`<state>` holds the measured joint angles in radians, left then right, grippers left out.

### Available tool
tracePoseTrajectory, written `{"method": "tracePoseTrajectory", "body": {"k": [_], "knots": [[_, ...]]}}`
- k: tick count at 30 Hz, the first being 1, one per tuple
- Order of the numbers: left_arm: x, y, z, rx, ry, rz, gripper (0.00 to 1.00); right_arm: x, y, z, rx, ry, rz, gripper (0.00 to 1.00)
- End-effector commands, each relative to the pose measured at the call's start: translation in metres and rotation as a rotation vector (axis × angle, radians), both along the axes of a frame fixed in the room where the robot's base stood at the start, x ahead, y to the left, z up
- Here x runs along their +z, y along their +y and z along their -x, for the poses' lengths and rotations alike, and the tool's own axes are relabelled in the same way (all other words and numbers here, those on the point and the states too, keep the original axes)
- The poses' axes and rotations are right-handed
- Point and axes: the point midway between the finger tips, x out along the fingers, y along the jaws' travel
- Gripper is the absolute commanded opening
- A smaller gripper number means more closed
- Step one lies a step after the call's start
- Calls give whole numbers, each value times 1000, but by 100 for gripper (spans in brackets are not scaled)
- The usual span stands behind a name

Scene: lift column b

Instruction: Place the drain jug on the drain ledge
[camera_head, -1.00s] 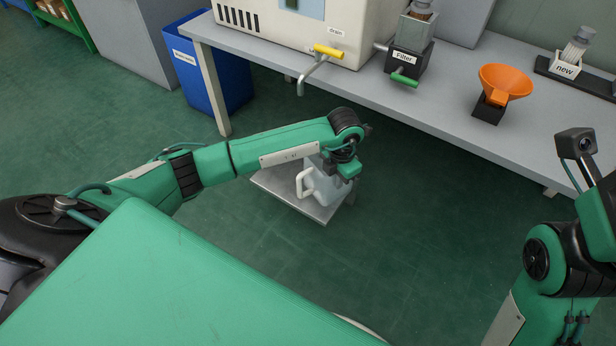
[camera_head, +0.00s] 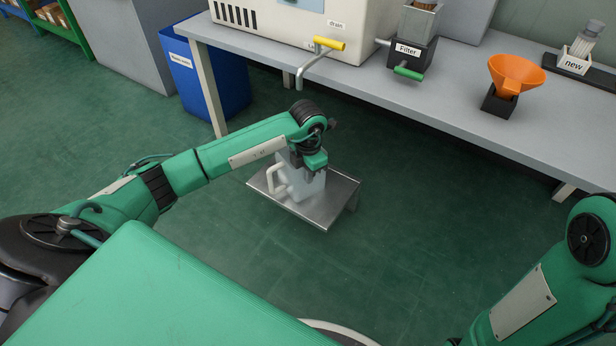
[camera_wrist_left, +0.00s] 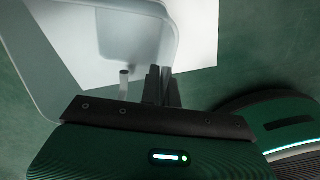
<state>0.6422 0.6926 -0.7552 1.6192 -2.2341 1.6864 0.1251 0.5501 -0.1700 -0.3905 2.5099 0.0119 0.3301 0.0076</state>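The drain jug (camera_head: 307,186) is a pale translucent jug with a white handle on its left side. It is upright over the left part of the drain ledge (camera_head: 336,203), a low metal platform under the bench. I cannot tell whether its base touches the ledge. My left gripper (camera_head: 312,170) is at the top of the jug, partly hidden by its wrist. In the left wrist view its fingers (camera_wrist_left: 161,86) are close together at the jug's wall (camera_wrist_left: 60,60), with the bright ledge (camera_wrist_left: 200,45) behind. My right gripper is out of view.
Above stands a grey bench (camera_head: 440,108) with a yellow-handled drain tap (camera_head: 325,47), a filter block (camera_head: 410,50) and an orange funnel (camera_head: 515,75). The floor in front is clear.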

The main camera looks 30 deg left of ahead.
Motion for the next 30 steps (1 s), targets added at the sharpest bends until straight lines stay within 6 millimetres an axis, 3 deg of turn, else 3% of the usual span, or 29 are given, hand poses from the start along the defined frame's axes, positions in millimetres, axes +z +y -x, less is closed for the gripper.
{"method": "tracePoseTrajectory", "body": {"k": [8,12,21,29,30], "knots": [[-1,0,0,0,0,-1,0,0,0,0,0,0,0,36],[-1,0,0,0,0,0,24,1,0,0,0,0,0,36],[1,0,0,0,-1,0,24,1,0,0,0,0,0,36],[37,0,-1,-1,-2,0,24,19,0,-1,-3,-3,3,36],[45,0,-1,-1,-2,0,24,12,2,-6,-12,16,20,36]]}}
